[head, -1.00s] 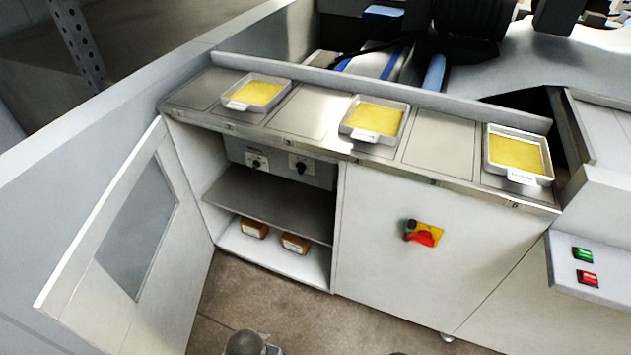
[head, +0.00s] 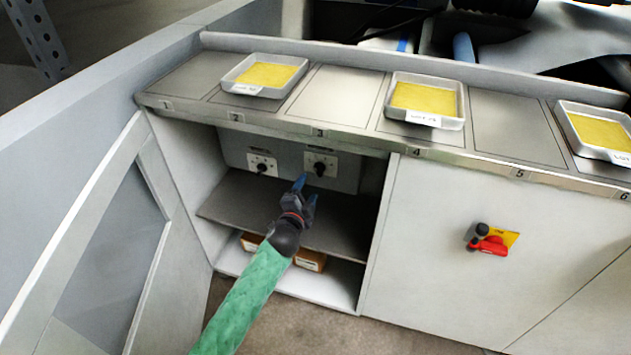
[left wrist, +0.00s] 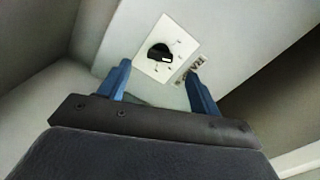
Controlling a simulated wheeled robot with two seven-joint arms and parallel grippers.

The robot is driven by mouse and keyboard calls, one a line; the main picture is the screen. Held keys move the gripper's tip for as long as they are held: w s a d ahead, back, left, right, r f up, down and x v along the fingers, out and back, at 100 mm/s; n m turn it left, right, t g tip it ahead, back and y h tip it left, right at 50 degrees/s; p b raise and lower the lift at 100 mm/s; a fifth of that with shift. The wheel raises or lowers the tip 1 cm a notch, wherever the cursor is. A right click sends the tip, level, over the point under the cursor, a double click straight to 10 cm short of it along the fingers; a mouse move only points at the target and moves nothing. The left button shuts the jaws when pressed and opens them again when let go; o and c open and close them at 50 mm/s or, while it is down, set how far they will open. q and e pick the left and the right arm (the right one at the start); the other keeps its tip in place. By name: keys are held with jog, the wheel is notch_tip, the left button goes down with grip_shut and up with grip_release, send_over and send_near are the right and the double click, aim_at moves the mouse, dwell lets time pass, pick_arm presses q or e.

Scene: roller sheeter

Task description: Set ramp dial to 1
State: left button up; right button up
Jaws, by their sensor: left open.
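Two black dials on pale plates sit on the back panel inside the open cabinet: a left dial (head: 262,167) and a right dial (head: 320,168). I cannot read in the head view which is the ramp dial. My left gripper (head: 307,189) is open and empty, in front of and slightly below the right dial. In the left wrist view one dial (left wrist: 160,54) shows beyond and between the open fingers (left wrist: 158,75), apart from them. Small marks surround its knob; the label (left wrist: 189,68) beside it is tilted and blurred. My right gripper is not in view.
A shelf (head: 235,204) lies below the dials, with brown boxes (head: 310,261) under it, partly hidden by my arm. The cabinet door (head: 110,245) stands open at left. Trays of yellow material (head: 265,75) rest on the numbered counter above. A red rotary switch (head: 490,245) is at right.

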aim_at(319, 169)
pick_arm(q)
jog(key=b+x, duration=0.3)
jog(key=x, duration=0.5)
jog(key=shift+r, duration=0.2)
jog(key=shift+d, duration=0.15)
jog(key=c, duration=1)
